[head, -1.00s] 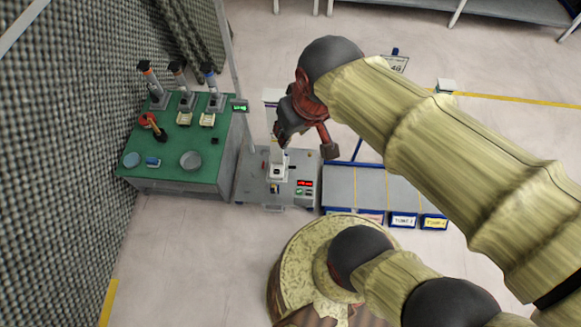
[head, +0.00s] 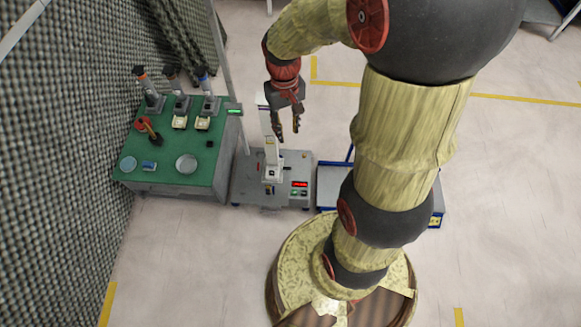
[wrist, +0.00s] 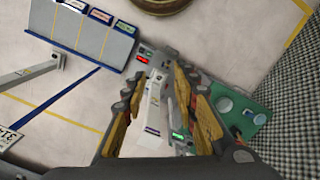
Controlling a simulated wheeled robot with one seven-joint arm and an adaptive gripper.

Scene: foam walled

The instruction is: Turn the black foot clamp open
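A grey bench unit (head: 243,188) carries a white upright post (head: 267,128) with a white block at its foot. Small dark parts (head: 269,188) sit at the front of that foot; they are too small to tell whether one is the black foot clamp or how it is turned. My gripper (head: 287,136) hangs fingers down, just right of the post's upper part as pictured and apart from the unit's top. In the wrist view my gripper (wrist: 160,80) is open and empty, with the white post (wrist: 154,105) showing between its fingers.
A green table (head: 170,172) at the left holds dishes, a red-handled tool (head: 149,130) and several upright stands. A foam wall (head: 60,150) bounds the left. Open floor lies in front.

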